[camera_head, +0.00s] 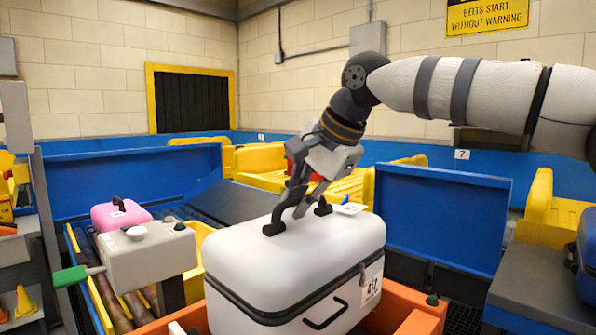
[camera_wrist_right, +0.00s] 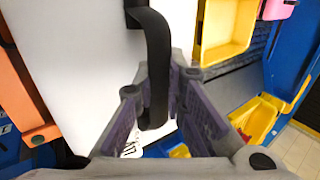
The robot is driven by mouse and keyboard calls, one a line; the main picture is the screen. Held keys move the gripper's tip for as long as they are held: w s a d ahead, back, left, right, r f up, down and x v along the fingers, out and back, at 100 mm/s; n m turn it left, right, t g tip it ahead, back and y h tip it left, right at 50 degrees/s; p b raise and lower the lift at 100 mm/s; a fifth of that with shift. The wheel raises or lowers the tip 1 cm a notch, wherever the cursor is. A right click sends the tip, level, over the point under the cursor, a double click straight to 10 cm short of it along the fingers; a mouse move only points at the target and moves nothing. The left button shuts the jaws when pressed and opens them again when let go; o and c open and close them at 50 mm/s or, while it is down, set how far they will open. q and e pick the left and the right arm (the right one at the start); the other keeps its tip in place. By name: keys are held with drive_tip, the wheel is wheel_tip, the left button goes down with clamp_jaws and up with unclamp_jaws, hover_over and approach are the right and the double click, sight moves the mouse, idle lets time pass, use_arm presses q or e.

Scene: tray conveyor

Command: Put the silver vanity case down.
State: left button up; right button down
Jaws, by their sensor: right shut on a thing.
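The silver vanity case (camera_head: 290,255) is a pale hard box with rounded edges, a dark seam and a front clasp handle. It stands upright in the middle foreground of the head view. My right gripper (camera_head: 299,203) comes down from above onto the black top handle and is shut on it. The right wrist view shows the handle (camera_wrist_right: 158,70) between the two fingers, with the case's pale top (camera_wrist_right: 85,60) beside it. The case's underside is hidden, so I cannot tell whether it touches anything below. My left gripper is not in view.
Orange tray edges (camera_head: 422,318) show around the case's lower part. A grey control box (camera_head: 150,262) with a green-ended lever stands at left, near a pink case (camera_head: 121,214) on rollers. Yellow trays (camera_head: 260,160) lie behind. A blue panel (camera_head: 440,220) rises at right.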

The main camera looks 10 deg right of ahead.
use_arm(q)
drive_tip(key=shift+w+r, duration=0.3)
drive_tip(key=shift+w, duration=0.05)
use_arm(e)
wheel_tip(320, 180, down, 9)
drive_tip(key=shift+a+f, duration=0.1)
drive_tip(key=c, duration=1.7)
unclamp_jaws()
drive_tip(key=shift+s+f, duration=0.1)
drive_tip(key=shift+f, duration=0.1)
drive_tip(key=shift+o, duration=0.2)
